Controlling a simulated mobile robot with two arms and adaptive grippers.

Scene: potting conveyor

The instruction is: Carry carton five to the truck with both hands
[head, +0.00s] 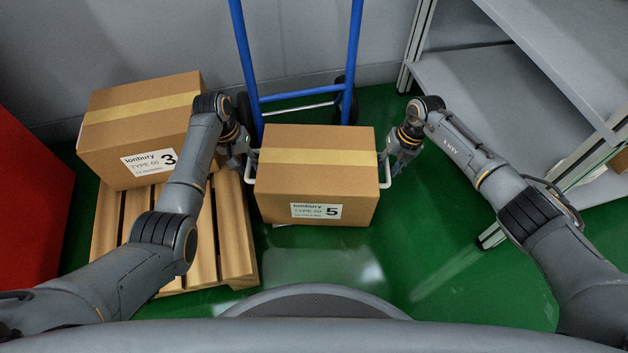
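Carton five (316,188) is a brown box with a tan tape strip and a label reading 5. It is upright, in front of the blue hand truck (300,97), with pale handles at its left and right sides. My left gripper (240,162) is at the left handle and my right gripper (396,166) is at the right handle. The fingers are small and partly hidden, so I cannot tell whether they are closed on the handles. The carton hides the truck's lower part, and I cannot tell if it rests there or hangs just above.
Carton three (125,130) sits on a wooden pallet (235,235) at left, behind my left arm. A red surface (30,200) is at far left. Grey shelving (500,80) stands at right. Green floor (440,260) is clear right of carton five.

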